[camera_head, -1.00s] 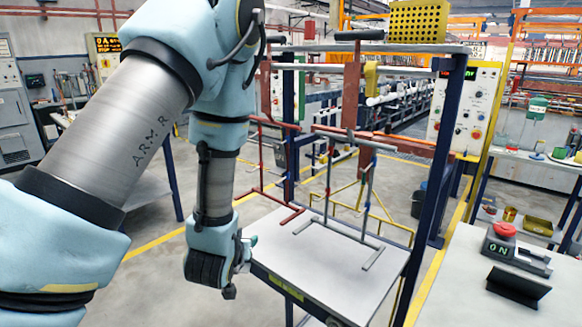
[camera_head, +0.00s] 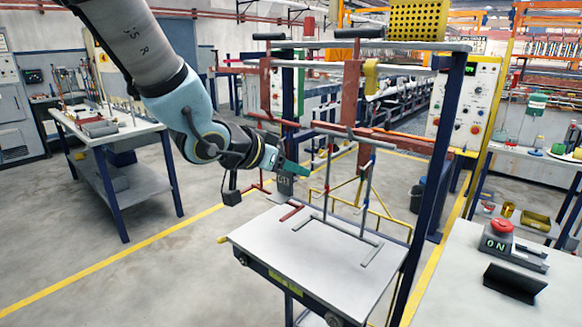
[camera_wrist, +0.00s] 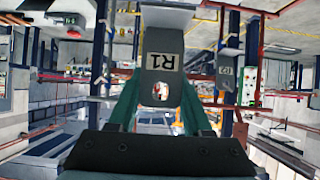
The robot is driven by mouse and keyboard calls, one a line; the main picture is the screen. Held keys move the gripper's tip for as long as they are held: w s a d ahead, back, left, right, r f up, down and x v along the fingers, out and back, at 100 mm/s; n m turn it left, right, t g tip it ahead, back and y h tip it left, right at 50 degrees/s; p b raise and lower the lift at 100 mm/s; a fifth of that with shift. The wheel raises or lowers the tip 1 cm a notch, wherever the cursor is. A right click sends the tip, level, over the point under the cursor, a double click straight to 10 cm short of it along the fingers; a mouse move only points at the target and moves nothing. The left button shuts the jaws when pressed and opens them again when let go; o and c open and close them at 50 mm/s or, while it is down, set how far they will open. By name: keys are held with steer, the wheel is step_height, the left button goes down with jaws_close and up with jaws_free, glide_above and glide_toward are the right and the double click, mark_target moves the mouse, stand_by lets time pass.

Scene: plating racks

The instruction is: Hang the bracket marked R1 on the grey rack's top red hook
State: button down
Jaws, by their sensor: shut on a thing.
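In the wrist view, my gripper (camera_wrist: 160,112) has its teal fingers shut on the bracket marked R1 (camera_wrist: 158,62). The grey rack stands over the white table, with a crossbar, two uprights and grey feet. A small red mark (camera_head: 331,146) shows high on its left upright; the hook's shape is too small to tell.
Dark blue frame posts (camera_head: 444,150) rise on the right. A control box with a red button (camera_head: 502,227) sits at front right. The floor at left is open.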

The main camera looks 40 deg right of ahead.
steer(key=shift+w+d+f+b, duration=0.1)
steer(key=shift+w+d+b, duration=0.2)
steer(key=shift+d, duration=1.1)
steer(key=shift+w+d+f+b, duration=0.1)
steer(key=shift+w+d, duration=0.3)
steer(key=shift+d, duration=1.05)
steer(key=shift+w+d+b, duration=0.15)
steer(key=shift+w+d, duration=0.2)
steer(key=shift+d, duration=1.05)
steer(key=shift+w+d, duration=0.15)
steer(key=shift+d, duration=0.4)
steer(key=shift+w+d, duration=0.1)
steer(key=shift+d, duration=0.25)
steer(key=shift+d, duration=0.1)
steer(key=shift+w+d+f, duration=0.1)
steer(key=shift+d+f, duration=0.2)
steer(key=shift+d+f+b, duration=0.1)
steer(key=shift+d+b, duration=0.15)
steer(key=shift+b, duration=0.15)
